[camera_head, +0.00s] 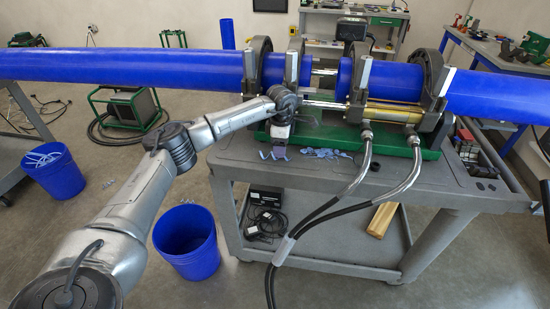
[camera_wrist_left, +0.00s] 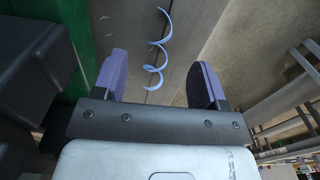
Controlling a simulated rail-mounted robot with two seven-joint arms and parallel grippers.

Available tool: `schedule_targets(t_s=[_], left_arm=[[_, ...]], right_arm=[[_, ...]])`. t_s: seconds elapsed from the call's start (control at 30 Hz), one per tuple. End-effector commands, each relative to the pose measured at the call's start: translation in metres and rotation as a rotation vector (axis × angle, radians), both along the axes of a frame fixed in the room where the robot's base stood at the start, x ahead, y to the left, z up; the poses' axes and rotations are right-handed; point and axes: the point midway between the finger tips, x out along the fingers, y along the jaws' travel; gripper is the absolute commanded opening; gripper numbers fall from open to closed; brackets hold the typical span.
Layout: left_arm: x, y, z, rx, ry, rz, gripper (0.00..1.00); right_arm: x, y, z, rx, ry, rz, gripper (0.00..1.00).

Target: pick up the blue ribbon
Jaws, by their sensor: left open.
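The blue ribbon (camera_wrist_left: 156,45) is a thin, loose spiral lying on the grey cart top in the left wrist view. Its near end lies between the two fingers of my left gripper (camera_wrist_left: 158,72) as seen from the wrist. The fingers are apart and nothing is held between them. In the head view my left gripper (camera_head: 274,153) points down at the cart's front edge, by the green fusion machine base. I cannot tell the height gap between fingertips and ribbon. My right gripper is not in view.
More blue shavings (camera_head: 325,153) lie on the cart to the right of my gripper. Blue pipes (camera_head: 400,85) are clamped above. Hydraulic hoses (camera_head: 362,165) hang over the cart's front. A blue bin (camera_head: 187,240) stands on the floor at left of the cart.

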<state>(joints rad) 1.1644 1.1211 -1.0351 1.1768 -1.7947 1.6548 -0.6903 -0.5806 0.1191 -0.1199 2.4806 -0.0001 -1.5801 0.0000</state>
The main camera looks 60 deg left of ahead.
Motion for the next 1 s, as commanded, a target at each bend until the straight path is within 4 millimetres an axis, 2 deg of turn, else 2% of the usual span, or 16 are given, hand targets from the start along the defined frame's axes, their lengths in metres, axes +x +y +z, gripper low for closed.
schedule_targets(t_s=[0.03,0.23,0.53,1.0], left_arm=[[-0.001,0.001,-0.011,0.001,0.002,0.000,0.66],[-0.001,0.001,-0.037,0.001,0.002,0.000,0.66],[-0.001,0.001,-0.042,0.000,0.000,0.000,0.66],[-0.001,0.001,-0.041,0.000,0.000,0.000,0.22]], right_arm=[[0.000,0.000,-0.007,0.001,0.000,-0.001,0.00],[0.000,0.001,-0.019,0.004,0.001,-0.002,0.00],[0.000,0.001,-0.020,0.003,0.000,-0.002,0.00],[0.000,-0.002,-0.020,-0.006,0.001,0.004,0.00]])
